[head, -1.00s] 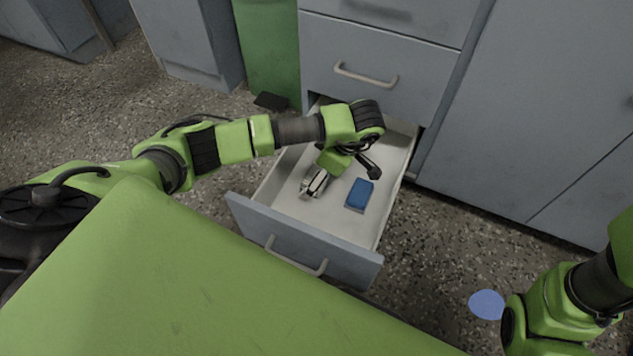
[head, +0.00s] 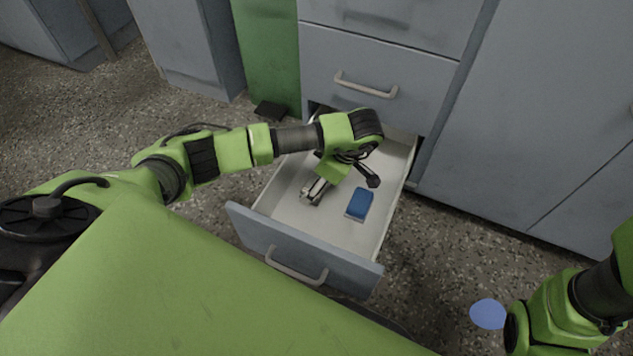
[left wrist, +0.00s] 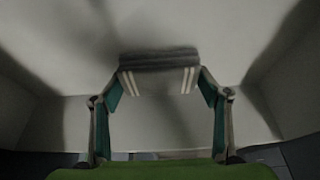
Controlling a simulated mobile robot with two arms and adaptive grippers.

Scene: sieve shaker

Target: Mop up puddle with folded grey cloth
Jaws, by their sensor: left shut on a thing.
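The folded grey cloth (left wrist: 158,60) shows in the left wrist view as a dark grey band at the fingertips. My left gripper (left wrist: 160,82) is shut on it, with one finger at each end. In the head view my left gripper (head: 314,192) points down inside the open drawer (head: 305,216), low over its floor. There the cloth is too small and covered to make out clearly. The puddle (head: 488,314) is a flat blue patch on the floor at the lower right, outside the drawer. My right gripper is out of view; only part of that arm shows beside the puddle.
A blue sponge-like block (head: 358,204) lies in the drawer, right of my left gripper. The drawer front (head: 300,250) and side walls surround the gripper. Closed cabinets (head: 540,130) stand behind. Speckled floor is open between the drawer and the puddle.

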